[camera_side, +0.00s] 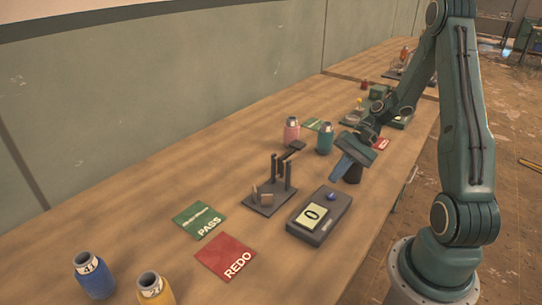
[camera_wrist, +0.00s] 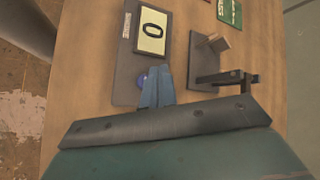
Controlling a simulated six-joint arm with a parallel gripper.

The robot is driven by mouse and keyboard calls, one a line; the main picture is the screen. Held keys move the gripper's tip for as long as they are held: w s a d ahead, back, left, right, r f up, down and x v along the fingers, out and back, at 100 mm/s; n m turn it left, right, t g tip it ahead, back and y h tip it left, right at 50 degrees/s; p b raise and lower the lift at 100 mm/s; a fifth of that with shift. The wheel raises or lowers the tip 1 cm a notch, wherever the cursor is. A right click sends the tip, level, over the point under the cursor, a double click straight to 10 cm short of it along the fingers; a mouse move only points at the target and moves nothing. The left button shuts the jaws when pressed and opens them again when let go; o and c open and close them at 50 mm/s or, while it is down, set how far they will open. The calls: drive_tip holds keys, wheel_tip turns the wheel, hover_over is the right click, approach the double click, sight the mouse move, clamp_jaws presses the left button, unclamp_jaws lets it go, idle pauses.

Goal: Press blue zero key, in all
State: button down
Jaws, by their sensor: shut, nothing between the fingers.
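The dark box (camera_side: 318,228) has a pale display (camera_side: 312,216) reading "0" and a round blue key (camera_side: 332,197) at its far end. My gripper (camera_side: 337,178) is shut and empty, with its blue fingers pointing down a little above the key and apart from it in the side view. In the wrist view my fingertips (camera_wrist: 158,72) overlap the box (camera_wrist: 124,75), and the blue key (camera_wrist: 142,82) shows partly at their left edge. The display (camera_wrist: 152,31) is clear of the fingers there.
A dark stand with upright posts (camera_side: 270,195) is left of the box. A green PASS card (camera_side: 199,219) and red REDO card (camera_side: 226,257) lie farther left. Blue (camera_side: 94,275) and yellow (camera_side: 155,289) bottles stand in front; pink (camera_side: 291,130) and teal (camera_side: 324,138) ones stand behind.

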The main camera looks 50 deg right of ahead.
drive_tip(key=shift+r, duration=0.95)
drive_tip(key=shift+a+r, duration=0.25)
drive_tip(key=s+a+r+n+g+h, duration=0.1)
drive_tip(key=a+r+n+h, duration=0.4)
drive_tip(key=a+r+n, duration=0.4)
drive_tip(key=s+a+r+n+t+h, duration=0.3)
drive_tip(key=s+a+r, duration=0.2)
drive_tip(key=s+r, duration=0.4)
drive_tip(key=shift+s+r+n+t+h, duration=0.25)
drive_tip(key=shift+s+n+t+h, duration=0.05)
drive_tip(key=shift+s+t+h, duration=0.15)
